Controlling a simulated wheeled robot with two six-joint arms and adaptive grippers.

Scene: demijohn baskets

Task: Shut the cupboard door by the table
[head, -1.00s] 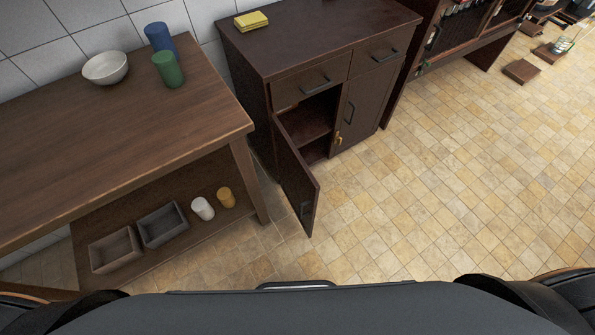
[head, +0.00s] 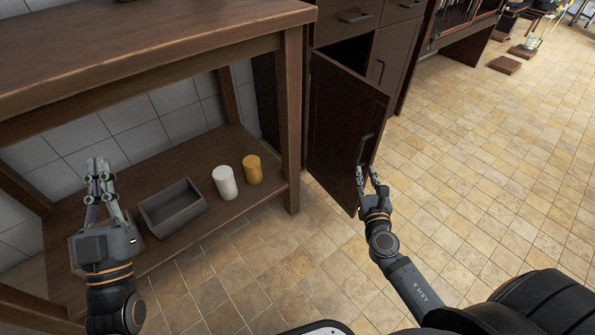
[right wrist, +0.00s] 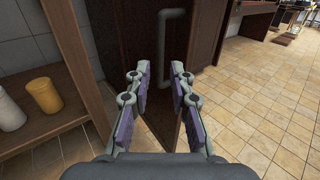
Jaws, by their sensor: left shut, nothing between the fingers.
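The cupboard door (head: 335,125) stands open, swung out toward me from the dark wooden cupboard (head: 398,45). Its dark handle (head: 364,150) is near the free edge. My right gripper (head: 367,172) is open at the free edge, just below the handle; whether it touches the door I cannot tell. In the right wrist view the open fingers (right wrist: 159,80) are spread in front of the door (right wrist: 135,30), with the handle (right wrist: 163,45) beyond them. My left gripper (head: 97,168) is shut and empty, over the table's lower shelf at the left.
The wooden table (head: 150,50) stands close to the left of the cupboard. Its lower shelf holds a grey box (head: 172,207), a white cylinder (head: 225,182) and a yellow cylinder (head: 252,170).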

